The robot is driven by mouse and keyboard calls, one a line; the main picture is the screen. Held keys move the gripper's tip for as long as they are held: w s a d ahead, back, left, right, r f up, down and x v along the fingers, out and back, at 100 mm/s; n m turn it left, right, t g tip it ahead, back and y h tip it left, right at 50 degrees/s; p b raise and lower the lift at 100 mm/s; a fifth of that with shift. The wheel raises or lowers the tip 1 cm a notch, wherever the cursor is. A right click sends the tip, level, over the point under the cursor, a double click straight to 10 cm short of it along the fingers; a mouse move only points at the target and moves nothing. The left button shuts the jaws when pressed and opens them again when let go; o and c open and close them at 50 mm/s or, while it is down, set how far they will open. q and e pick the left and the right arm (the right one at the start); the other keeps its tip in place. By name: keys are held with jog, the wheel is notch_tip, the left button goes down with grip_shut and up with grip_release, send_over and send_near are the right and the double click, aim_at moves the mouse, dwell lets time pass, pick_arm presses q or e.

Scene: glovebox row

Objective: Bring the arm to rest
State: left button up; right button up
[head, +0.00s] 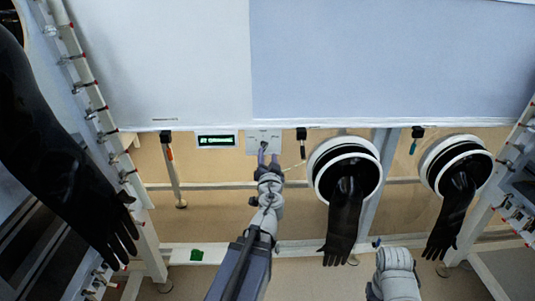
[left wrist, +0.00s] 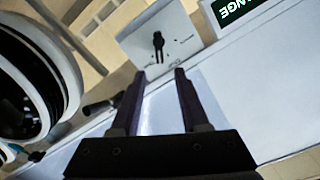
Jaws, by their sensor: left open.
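My left arm reaches up from the bottom middle of the head view. Its gripper (head: 267,155) is open and empty, just below and in front of a small pale plate (head: 277,134) with a dark switch-like part. In the left wrist view the two dark fingers of the gripper (left wrist: 160,76) stand apart. The plate (left wrist: 180,25) and its black switch (left wrist: 158,42) lie beyond the fingertips, with a visible gap. My right arm (head: 396,276) shows only in part at the bottom right, and its gripper cannot be seen.
Two round glove ports (head: 316,184) (head: 428,176) with hanging black gloves (head: 343,222) (head: 449,218) are to the right. A large black glove (head: 45,150) hangs at the left. A small green object (head: 197,255) lies on the low white rail.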

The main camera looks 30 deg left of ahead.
dwell(0.3)
pick_arm(q)
jog(key=s+d+f+g+h, duration=0.1)
jog(key=s+d+f+g, duration=0.2)
jog(key=d+f, duration=0.3)
jog(key=s+d+f+n+g+h, duration=0.1)
jog(key=s+d+f+g, duration=0.2)
jog(key=d+f, duration=0.2)
jog(key=s+d+f+g+h, duration=0.1)
jog(key=s+d+f+g, duration=0.15)
jog(key=d+f, duration=0.35)
jog(key=s+d+f+m+g+h, duration=0.2)
jog(key=s+d+g, duration=0.1)
jog(key=s+d, duration=0.35)
jog(key=s+d+f+m+g+h, duration=0.3)
jog(key=s+d+g, duration=0.15)
jog(key=d, duration=0.35)
notch_tip(320, 180, up, 27)
jog(key=s+p, duration=0.1)
jog(key=p, duration=2.6)
jog(key=shift+s+d, duration=0.3)
jog(key=shift+s, duration=0.05)
